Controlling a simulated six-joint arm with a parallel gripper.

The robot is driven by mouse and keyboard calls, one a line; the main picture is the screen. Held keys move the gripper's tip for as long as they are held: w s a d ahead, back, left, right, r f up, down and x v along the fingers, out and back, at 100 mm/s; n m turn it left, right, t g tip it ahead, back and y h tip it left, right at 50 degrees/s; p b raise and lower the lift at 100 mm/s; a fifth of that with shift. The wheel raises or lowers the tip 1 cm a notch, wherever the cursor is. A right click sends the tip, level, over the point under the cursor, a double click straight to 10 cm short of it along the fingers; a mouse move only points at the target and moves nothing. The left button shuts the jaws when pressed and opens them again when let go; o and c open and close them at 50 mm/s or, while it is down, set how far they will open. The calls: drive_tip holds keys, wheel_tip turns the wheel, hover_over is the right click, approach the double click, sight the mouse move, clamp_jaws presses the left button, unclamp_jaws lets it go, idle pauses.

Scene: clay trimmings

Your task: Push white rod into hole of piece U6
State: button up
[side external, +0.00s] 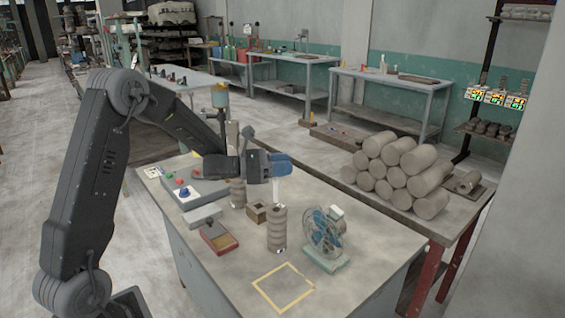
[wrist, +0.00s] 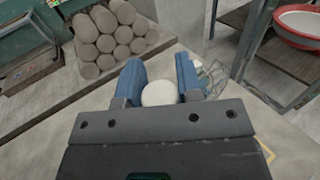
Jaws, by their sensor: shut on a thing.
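My gripper (side external: 281,165) has blue fingertips closed on a white rod. The rod hangs roughly upright below the fingers in the side view (side external: 277,188), and its round pale end shows between the fingers in the wrist view (wrist: 159,93). The rod is above the table, over the area of a ribbed grey-brown cylinder (side external: 277,230) and a small brown square block with a dark opening (side external: 257,212). Another ribbed cylinder (side external: 238,194) stands further back. I cannot read any label, so I cannot tell which piece is U6. The rod's lower end appears clear of these pieces.
A small blue-bladed fan (side external: 323,232) stands right of the front ribbed cylinder. A yellow square outline (side external: 283,288) marks bare table in front. Stacked clay cylinders (side external: 400,170) lie on the neighbouring table.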

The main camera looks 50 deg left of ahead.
drive_tip(key=shift+f, duration=3.05)
drive_tip(key=o, duration=1)
drive_tip(key=v, duration=1.3)
drive_tip(key=shift+s+a, duration=0.25)
drive_tip(key=shift+s, duration=0.1)
